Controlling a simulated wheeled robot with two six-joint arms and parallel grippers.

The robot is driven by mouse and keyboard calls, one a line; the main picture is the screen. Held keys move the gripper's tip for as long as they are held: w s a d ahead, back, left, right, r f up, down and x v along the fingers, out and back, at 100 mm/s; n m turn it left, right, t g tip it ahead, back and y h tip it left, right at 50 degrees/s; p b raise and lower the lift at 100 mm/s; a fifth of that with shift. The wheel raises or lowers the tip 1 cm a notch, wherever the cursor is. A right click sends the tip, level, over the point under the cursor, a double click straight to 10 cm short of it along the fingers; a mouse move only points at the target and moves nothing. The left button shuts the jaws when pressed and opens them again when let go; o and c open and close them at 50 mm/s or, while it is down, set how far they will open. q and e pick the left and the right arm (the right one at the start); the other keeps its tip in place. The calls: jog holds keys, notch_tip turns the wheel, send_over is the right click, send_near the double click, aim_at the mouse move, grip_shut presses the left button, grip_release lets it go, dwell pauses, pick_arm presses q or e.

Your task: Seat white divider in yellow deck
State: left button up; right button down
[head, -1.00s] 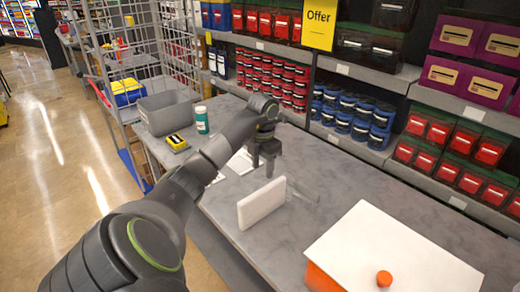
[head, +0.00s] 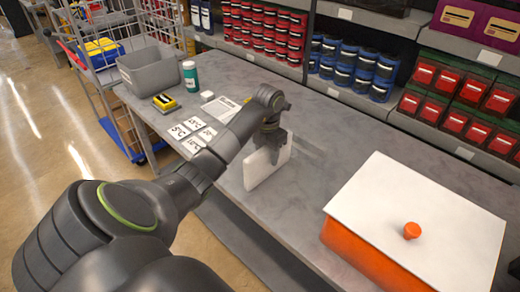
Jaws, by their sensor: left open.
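The white divider (head: 262,170) is a thin white plate standing upright on the grey table. My left gripper (head: 272,148) is open at its top edge, and one dark finger shows in front of the plate's near face. The other finger is hidden, so I cannot tell whether the plate is fully between them. I see no clear yellow deck. My right gripper is out of view.
An orange box with a white lid (head: 420,215) and an orange knob (head: 412,230) stands at right. Shelves line the back.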

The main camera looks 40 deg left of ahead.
pick_arm(q)
jog(key=shift+w, duration=0.1)
jog(key=shift+d, duration=0.2)
jog(key=shift+d+r, duration=0.1)
jog(key=shift+d, duration=0.1)
jog(key=shift+c, duration=0.7)
jog(key=shift+d, duration=0.1)
jog(key=shift+c, duration=1.2)
jog(key=c, duration=0.5)
grip_shut()
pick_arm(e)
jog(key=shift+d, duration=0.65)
